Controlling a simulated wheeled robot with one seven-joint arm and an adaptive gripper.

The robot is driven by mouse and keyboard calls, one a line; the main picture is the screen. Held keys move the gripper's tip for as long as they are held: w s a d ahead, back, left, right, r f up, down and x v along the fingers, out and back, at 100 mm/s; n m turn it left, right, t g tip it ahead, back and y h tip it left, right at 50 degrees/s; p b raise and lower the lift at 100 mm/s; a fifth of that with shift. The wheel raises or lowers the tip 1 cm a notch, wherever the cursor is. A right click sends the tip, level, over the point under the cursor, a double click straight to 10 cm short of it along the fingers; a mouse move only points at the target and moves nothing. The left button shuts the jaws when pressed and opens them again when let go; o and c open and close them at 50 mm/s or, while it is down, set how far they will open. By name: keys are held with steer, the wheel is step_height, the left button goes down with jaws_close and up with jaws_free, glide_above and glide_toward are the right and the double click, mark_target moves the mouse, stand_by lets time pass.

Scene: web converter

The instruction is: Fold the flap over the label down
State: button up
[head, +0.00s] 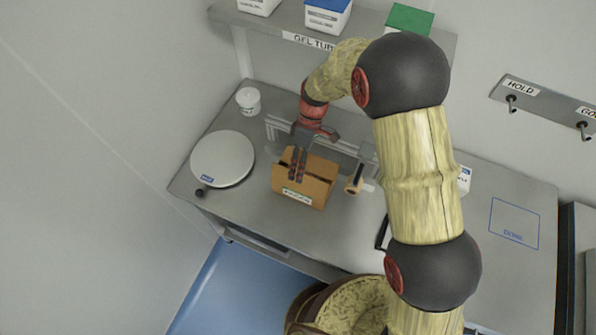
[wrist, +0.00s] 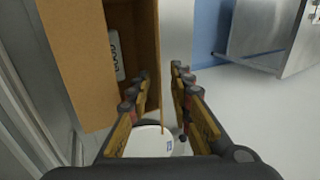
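The brown cardboard box (head: 318,172) stands on the grey bench with its top open, at least in part. A white label (head: 297,196) shows on its front wall. My gripper (head: 298,165) points down at the box's left part and hides some of its top. In the wrist view the box (wrist: 75,60) fills the left, with a white piece with dark letters (wrist: 117,57) in its gap; I cannot tell if that is the label. My fingers (wrist: 160,85) are apart, with a thin cardboard edge (wrist: 160,120) between them. Contact is unclear.
A round white scale (head: 222,158) stands left of the box, and a white tub (head: 248,99) behind it. A tape dispenser (head: 356,180) is close on the box's right. A metal rail (head: 280,130) runs behind the box. The blue-outlined area (head: 514,223) at right is clear.

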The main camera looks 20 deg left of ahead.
steer(key=shift+s+f, duration=0.25)
steer(key=shift+f, duration=0.25)
jaws_close()
stand_by(0.3)
